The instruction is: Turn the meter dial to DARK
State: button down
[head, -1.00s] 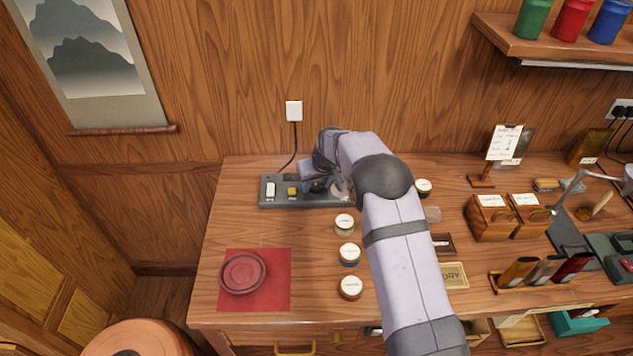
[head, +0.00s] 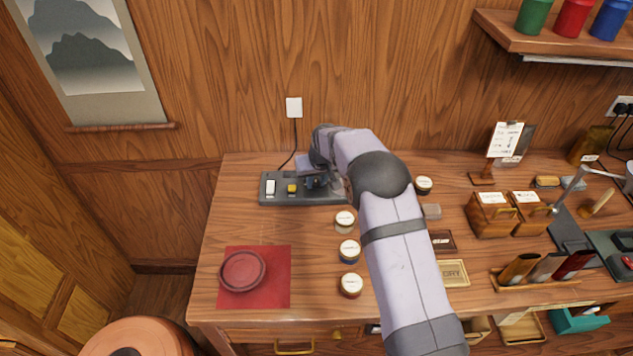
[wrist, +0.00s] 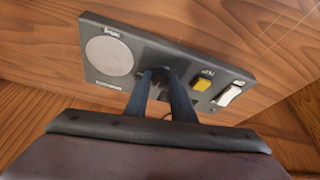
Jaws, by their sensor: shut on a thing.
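The meter is a dark grey panel (head: 268,200) lying along the back of the desk; it also fills the middle of the wrist view (wrist: 140,46). It carries a white rocker switch (head: 271,187), a yellow button (head: 292,188), a dark dial and a round pale disc (wrist: 109,56). My gripper (head: 315,184) is low over the panel, between the yellow button and the disc. In the wrist view its two dark fingers (wrist: 162,84) are shut on the dial (wrist: 160,73), one on each side. The fingers hide much of the dial, and I cannot read its markings or setting.
Several lidded jars (head: 349,251) stand in a row right of centre, near my arm. A dark red dish (head: 243,271) sits on a red mat (head: 280,297) at front left. Wooden boxes (head: 490,216) stand at right. A cord runs from the panel to a wall socket (head: 294,107).

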jog(key=m+b, duration=0.1)
jog(key=m+h+b, duration=0.1)
jog(key=m, duration=0.1)
jog(key=shift+a+f, duration=0.2)
jog(key=m+h+b, duration=0.1)
jog(key=m+b, duration=0.1)
jog(key=m, duration=0.1)
jog(key=shift+a, duration=0.1)
jog(key=shift+w+r+m+h+b, duration=0.1)
jog(key=shift+r+m+h+b, duration=0.15)
jog(key=shift+m+h, duration=0.65)
jog(key=shift+m+g, duration=0.5)
jog(key=shift+m, duration=0.9)
jog(key=c, duration=1.5)
grip_release()
